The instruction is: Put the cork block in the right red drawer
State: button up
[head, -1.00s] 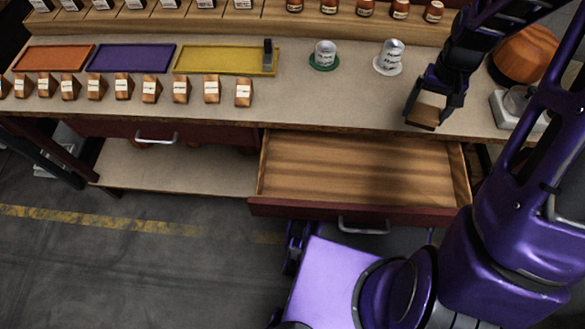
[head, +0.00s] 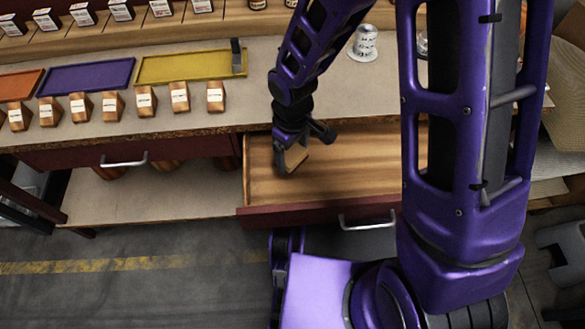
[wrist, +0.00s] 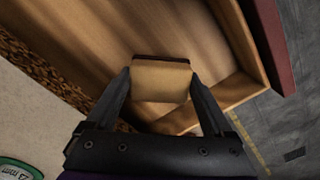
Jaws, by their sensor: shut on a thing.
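My gripper (head: 290,158) is shut on the cork block (wrist: 160,82), a tan block with a dark edge. In the wrist view the block sits between the two fingertips, with the wooden drawer floor behind it. In the head view my gripper and the block are over the left part of the open right red drawer (head: 318,213). The block looks above the drawer floor, but its exact height is hard to tell. My arm hides the drawer's right end in the head view.
The left red drawer (head: 70,156) is closed. The bench edge (head: 190,133) runs just behind the open drawer. Several small wooden blocks with labels (head: 145,101) stand on the bench before orange, purple and yellow trays (head: 190,66). A silver capsule (head: 365,42) stands further right.

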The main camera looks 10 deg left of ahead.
aim_at(293, 153)
jog(key=shift+f+b, duration=0.55)
jog(key=shift+f, duration=2.1)
jog(key=shift+f, duration=0.1)
jog(key=shift+f, duration=0.15)
jog(key=o, duration=0.9)
notch_tip(293, 153, up, 13)
jog(key=p, duration=0.3)
jog(key=shift+f, duration=0.2)
jog(key=shift+w, duration=0.1)
